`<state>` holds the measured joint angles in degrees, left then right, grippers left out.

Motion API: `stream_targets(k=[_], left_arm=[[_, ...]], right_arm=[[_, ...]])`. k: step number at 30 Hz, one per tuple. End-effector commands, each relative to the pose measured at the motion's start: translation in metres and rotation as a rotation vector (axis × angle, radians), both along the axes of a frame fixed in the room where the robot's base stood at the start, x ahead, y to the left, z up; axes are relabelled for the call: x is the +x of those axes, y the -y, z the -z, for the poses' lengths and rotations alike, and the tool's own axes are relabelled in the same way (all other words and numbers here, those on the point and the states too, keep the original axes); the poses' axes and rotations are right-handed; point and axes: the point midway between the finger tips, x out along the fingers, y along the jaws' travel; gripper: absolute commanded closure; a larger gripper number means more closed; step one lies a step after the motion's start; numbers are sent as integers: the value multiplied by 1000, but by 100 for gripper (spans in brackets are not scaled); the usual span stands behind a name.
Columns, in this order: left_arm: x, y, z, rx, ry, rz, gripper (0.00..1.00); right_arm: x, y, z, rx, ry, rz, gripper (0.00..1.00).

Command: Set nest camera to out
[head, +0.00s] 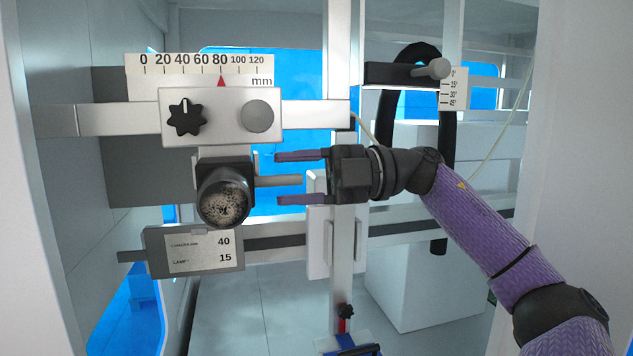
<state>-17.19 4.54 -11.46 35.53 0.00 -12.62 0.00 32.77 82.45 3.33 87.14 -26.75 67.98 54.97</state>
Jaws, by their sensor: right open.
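The nest camera (223,203), a dark cylinder with a speckled round lens, hangs below a silver slide block (222,128). A short grey rod (280,181) sticks out to the right from its black housing. My right gripper (278,178) comes from the right with its two purple fingers apart, one above and one below the rod. Whether they touch it I cannot tell, but a gap shows on both sides. A red pointer (221,82) stands at about 80 on the mm scale (199,66). My left gripper is not in view.
The block carries a black star knob (185,117) and a round grey knob (257,117). A plate (195,250) below reads 40 and 15. A small angle scale (453,88) with a grey-knobbed lever (432,69) is at upper right. An upright post (340,260) stands behind my gripper.

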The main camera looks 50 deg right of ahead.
Motion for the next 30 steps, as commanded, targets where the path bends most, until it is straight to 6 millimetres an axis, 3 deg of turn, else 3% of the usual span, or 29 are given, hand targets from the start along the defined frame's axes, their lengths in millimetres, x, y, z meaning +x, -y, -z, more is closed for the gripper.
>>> stream_targets(k=[1,4,12,30], left_arm=[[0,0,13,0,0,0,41],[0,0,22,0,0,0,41],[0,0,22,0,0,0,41],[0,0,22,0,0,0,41]], right_arm=[[-5,9,6,0,1,4,45],[-18,30,5,1,2,6,45],[-41,68,0,1,1,2,45],[-44,71,1,0,1,0,45]])
